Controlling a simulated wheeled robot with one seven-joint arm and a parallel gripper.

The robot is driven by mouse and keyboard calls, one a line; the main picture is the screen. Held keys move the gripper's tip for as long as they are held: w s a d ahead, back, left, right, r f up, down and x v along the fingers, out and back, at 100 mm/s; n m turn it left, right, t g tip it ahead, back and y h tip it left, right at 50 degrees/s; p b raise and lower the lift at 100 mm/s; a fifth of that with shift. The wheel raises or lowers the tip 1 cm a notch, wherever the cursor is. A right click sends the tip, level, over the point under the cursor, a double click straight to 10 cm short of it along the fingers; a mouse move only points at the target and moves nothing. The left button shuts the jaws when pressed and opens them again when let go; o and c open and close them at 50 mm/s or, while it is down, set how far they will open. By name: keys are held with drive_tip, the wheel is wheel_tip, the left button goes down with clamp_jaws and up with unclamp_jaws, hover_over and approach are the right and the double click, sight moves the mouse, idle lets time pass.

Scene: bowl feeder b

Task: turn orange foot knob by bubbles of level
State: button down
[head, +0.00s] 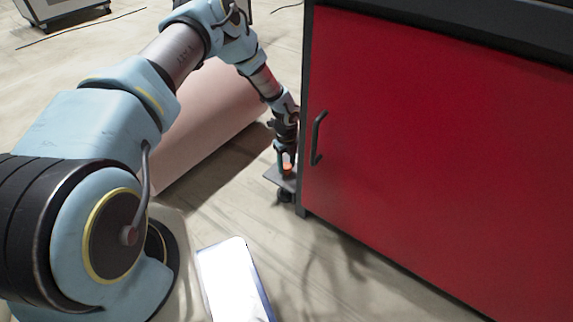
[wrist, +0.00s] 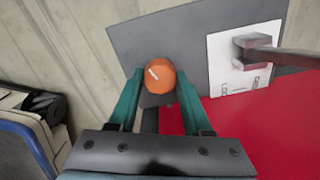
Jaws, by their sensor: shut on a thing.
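The orange foot knob (wrist: 161,76) sits on a dark grey plate (wrist: 195,40) in the wrist view, with a short pale mark on its top. In the head view the knob (head: 287,161) shows small at the lower left corner of the red cabinet. My gripper (wrist: 160,88) has its two green fingers on either side of the knob and is shut on it. In the head view my gripper (head: 287,150) points down over the plate. I see no level or bubbles in either view.
The red cabinet (head: 430,150) with a dark handle (head: 318,138) stands right of my gripper. A white-topped panel (head: 232,280) is at the bottom.

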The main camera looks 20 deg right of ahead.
sight(286, 166)
drive_tip(key=shift+m, duration=0.3)
drive_tip(key=shift+c, duration=1.7)
unclamp_jaws()
wheel_tip(286, 166, up, 11)
drive_tip(key=p, duration=0.3)
